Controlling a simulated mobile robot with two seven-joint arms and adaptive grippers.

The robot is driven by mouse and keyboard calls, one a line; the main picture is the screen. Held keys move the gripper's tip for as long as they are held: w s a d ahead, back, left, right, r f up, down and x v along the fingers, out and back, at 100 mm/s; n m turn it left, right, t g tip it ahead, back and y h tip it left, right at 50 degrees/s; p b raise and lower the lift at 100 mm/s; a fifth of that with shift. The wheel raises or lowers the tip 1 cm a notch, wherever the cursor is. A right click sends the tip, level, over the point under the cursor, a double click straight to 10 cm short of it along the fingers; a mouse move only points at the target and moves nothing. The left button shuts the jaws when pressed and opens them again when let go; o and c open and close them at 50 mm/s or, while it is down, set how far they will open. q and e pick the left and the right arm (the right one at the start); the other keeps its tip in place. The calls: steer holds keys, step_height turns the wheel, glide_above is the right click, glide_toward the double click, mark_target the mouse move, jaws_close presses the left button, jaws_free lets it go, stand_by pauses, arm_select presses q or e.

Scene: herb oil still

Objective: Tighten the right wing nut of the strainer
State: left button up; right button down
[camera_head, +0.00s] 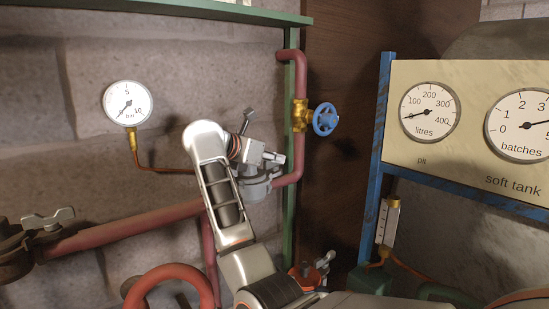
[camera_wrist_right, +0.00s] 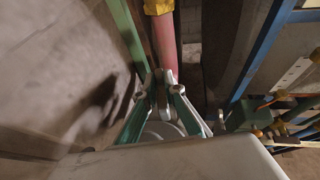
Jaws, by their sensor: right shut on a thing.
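The strainer (camera_head: 257,188) is a grey body with a round lid, joined to the red pipe in the middle of the head view. My right gripper (camera_head: 268,158) is over its top and hides much of it. In the right wrist view the two fingers of my right gripper (camera_wrist_right: 162,84) are closed together on a small grey piece, which looks like the right wing nut (camera_wrist_right: 159,76). Part of the grey round lid (camera_wrist_right: 160,130) shows between and below the fingers. How far the nut is turned cannot be told. My left gripper is not in view.
A blue handwheel valve (camera_head: 325,119) sits on the red pipe to the right, above the strainer. A pressure gauge (camera_head: 127,103) hangs on the wall at left. A green post (camera_head: 289,215) stands close behind. A gauge panel (camera_head: 470,125) in a blue frame is at right.

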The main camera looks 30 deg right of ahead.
steer(key=c, duration=2.1)
jaws_free()
steer(key=shift+c, duration=0.2)
